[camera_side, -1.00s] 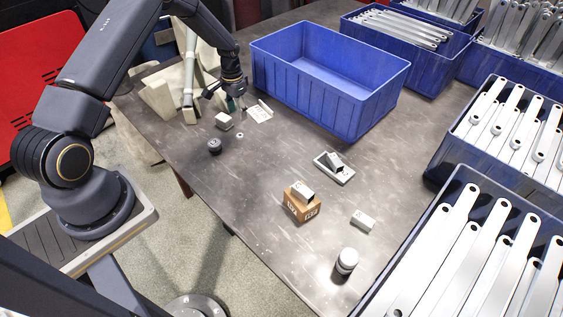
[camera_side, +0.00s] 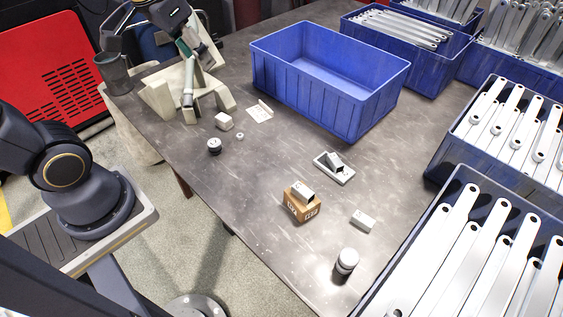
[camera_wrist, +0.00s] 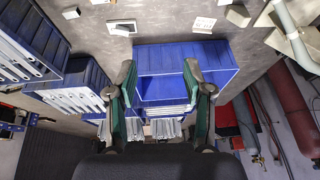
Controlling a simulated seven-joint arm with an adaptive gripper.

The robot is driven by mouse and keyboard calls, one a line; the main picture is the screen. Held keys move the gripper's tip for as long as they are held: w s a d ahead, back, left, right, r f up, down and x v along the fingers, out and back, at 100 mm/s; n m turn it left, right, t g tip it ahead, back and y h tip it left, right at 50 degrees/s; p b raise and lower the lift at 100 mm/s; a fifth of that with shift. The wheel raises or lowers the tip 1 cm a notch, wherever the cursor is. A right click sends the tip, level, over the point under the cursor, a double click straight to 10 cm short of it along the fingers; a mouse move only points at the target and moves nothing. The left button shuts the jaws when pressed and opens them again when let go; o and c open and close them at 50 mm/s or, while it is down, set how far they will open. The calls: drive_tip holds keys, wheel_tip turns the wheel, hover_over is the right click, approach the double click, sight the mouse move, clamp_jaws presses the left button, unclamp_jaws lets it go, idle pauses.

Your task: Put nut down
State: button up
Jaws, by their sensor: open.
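A small pale ring-like piece, which looks like the nut (camera_side: 240,136), lies flat on the grey table (camera_side: 290,150) in the side view. It sits between a dark round knob (camera_side: 214,146) and a small white block (camera_side: 224,121). My gripper (camera_side: 184,47) is raised at the top left, over the pale stand, well away from the nut. In the wrist view my gripper (camera_wrist: 160,88) shows two green-padded fingers spread apart with nothing between them. I cannot make out the nut in the wrist view.
A blue bin (camera_side: 330,80) stands empty behind the table's middle. A pale stand with a grey tube (camera_side: 188,82) is at back left. A boxed block (camera_side: 301,203), a small tray (camera_side: 334,168) and a white-topped cylinder (camera_side: 346,262) stand in front. Bracket bins (camera_side: 470,250) line the right.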

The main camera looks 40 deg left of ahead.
drive_tip(key=s+d+t, duration=0.1)
drive_tip(key=s+d, duration=0.1)
drive_tip(key=s, duration=0.5)
drive_tip(key=shift+d+f+h, duration=0.15)
drive_tip(key=shift+f+h, duration=0.1)
drive_tip(key=shift+h, duration=0.05)
idle(0.8)
